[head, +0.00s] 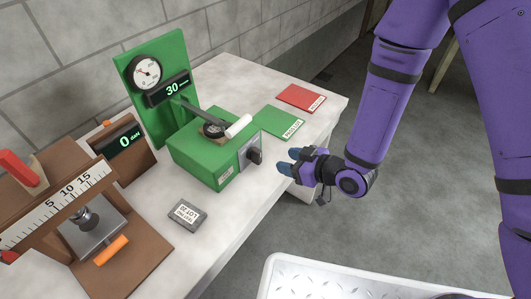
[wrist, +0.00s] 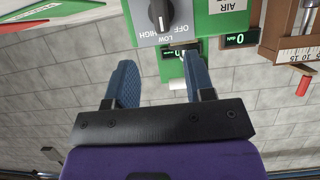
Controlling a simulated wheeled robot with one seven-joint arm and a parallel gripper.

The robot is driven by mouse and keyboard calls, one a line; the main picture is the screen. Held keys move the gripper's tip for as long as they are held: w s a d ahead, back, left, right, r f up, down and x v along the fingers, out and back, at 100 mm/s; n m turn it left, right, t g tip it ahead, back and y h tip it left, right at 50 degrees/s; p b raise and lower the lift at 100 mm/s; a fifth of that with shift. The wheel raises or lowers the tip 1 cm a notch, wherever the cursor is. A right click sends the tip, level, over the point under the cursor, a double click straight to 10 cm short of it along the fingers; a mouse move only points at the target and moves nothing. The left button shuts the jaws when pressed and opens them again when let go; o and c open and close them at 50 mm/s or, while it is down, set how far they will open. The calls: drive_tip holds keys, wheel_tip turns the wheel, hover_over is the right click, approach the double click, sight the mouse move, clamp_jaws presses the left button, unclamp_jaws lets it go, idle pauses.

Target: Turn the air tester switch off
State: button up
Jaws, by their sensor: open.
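The green air tester (head: 205,158) stands on the table, with a dial gauge (head: 145,71) and a lit display reading 30 (head: 170,89) on its back panel. Its switch is a black rotary knob (head: 254,156) on a grey plate on the front face. In the wrist view the knob (wrist: 160,12) shows upside down at the top edge, with OFF, LOW and HIGH labels. Its white mark points down in the picture, towards the LOW label. My gripper (head: 293,161) is open and empty, in front of the knob and apart from it. Its blue fingers (wrist: 158,72) also show in the wrist view.
A brown tester with a scale (head: 62,205) and a 0 display (head: 125,139) stand at left. A grey label block (head: 187,214) lies at the table's front. Green (head: 278,123) and red (head: 301,97) mats lie at right. A white tray (head: 330,262) is below.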

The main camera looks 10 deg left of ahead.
sight(261, 155)
drive_tip(key=x, duration=1.1)
drive_tip(key=shift+s, duration=0.15)
clamp_jaws()
